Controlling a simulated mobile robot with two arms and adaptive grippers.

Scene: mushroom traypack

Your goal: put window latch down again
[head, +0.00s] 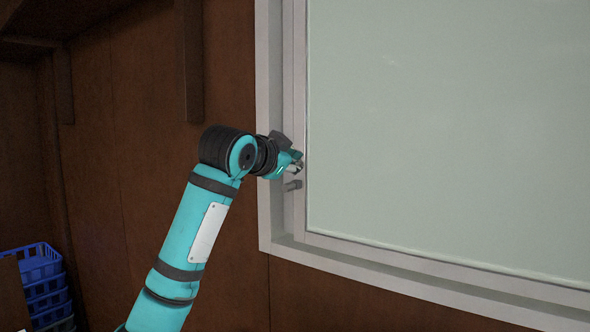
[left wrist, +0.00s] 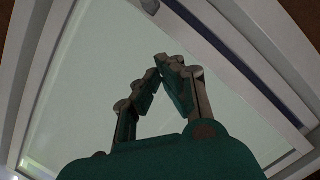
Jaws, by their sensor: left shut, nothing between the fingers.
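The window latch (head: 292,185) is a small grey handle low on the left side of the window's pale frame (head: 265,130). It sticks out a little to the left, roughly level. My left gripper (head: 298,165) is in front of the frame just above the latch, with a small gap showing between them. In the left wrist view its fingers (left wrist: 160,70) come together at the tips, shut and empty, against the pale pane. My right gripper is not in view.
The large window pane (head: 450,130) fills the right side, inside a protruding frame. Brown wall panels (head: 150,110) lie to the left, with a dark vertical post (head: 189,60). Stacked blue crates (head: 40,264) stand at the lower left. Space around the gripper is free in front of the pane.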

